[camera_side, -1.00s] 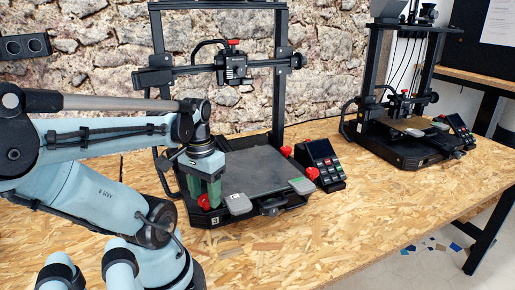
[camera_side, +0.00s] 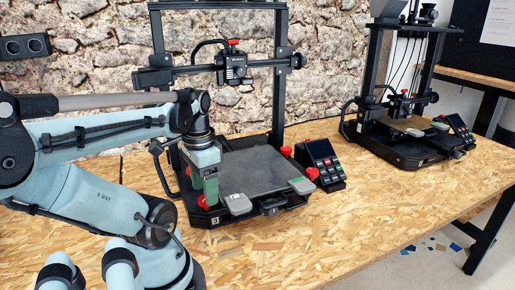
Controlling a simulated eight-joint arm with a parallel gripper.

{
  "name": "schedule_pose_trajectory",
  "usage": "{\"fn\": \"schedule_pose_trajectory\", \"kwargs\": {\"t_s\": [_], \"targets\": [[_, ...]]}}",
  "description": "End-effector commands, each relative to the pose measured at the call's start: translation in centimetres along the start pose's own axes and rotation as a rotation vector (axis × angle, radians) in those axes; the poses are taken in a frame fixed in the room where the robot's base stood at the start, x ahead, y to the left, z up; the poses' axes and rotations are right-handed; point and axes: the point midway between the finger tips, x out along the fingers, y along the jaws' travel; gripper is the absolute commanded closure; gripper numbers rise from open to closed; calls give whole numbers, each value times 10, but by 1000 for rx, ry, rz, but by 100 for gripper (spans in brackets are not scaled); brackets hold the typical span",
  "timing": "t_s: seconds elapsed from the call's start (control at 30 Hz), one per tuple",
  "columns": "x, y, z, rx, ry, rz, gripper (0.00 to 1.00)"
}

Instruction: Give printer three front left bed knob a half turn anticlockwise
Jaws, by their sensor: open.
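Printer three (camera_side: 265,172) stands on the table with its dark bed and a "3" label at its front left corner. The red front left bed knob (camera_side: 204,203) shows at that corner, low beside the grey pad. My gripper (camera_side: 210,200) points down at this corner. Its green fingers are open and come down at the knob, overlapping it in the picture. Parts of the knob are hidden behind the fingers. I cannot tell whether the fingers touch it. Other red knobs (camera_side: 312,173) show at the bed's right side.
A grey pad (camera_side: 236,204) sits right beside the fingers, and another with a green top (camera_side: 302,186) is farther right. A control panel (camera_side: 323,163) stands right of the bed. A second printer (camera_side: 405,140) is at the back right. The front table (camera_side: 330,235) is clear.

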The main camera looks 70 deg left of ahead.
Motion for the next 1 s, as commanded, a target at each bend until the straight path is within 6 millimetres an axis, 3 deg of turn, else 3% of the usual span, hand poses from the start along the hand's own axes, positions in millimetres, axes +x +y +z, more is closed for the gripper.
{"fn": "schedule_pose_trajectory", "kwargs": {"t_s": [0.63, 1.0], "targets": [[-108, 0, 1, -3, -1, 0, 35], [-121, 25, -40, 52, -25, -42, 35]]}}
